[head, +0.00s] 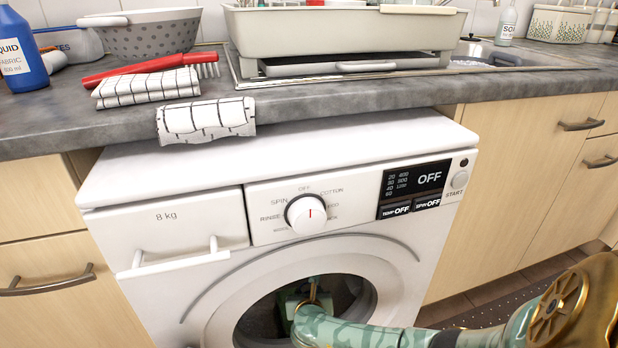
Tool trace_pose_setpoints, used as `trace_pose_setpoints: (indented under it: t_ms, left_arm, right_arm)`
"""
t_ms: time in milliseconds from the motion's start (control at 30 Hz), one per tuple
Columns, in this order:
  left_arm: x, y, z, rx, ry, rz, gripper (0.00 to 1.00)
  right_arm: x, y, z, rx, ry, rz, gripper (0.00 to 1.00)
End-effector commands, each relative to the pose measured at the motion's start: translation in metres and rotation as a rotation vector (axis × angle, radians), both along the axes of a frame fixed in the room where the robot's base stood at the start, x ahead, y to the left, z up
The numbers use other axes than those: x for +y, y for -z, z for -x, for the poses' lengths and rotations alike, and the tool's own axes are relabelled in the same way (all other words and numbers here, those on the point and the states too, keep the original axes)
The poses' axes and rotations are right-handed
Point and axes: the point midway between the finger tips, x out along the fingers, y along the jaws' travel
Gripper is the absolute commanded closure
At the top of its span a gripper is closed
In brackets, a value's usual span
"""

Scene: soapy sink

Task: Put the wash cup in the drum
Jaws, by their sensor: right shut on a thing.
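The white washing machine stands under the counter, and its drum (358,290) shows as a dark round opening at the bottom centre. My right arm comes in from the lower right and reaches into this opening. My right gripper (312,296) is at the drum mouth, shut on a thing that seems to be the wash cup. That thing is hidden by the gripper and the dark, so its shape and tilt cannot be made out. No wash cup shows elsewhere. My left gripper is not in view.
The round door rim (222,303) surrounds the opening closely. Above it are the dial (306,214) and a panel (414,188) reading OFF. A checked cloth (206,120) hangs over the counter edge.

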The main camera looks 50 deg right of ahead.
Motion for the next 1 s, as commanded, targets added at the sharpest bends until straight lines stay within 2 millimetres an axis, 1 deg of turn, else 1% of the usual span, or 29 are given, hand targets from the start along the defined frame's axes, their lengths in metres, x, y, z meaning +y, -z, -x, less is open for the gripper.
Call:
trace_pose_setpoints:
  t_ms: [1000]
  left_arm:
    - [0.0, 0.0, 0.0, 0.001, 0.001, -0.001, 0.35]
  right_arm:
    - [0.0, 0.028, 0.0, 0.0, 0.0, 0.002, 0.78]
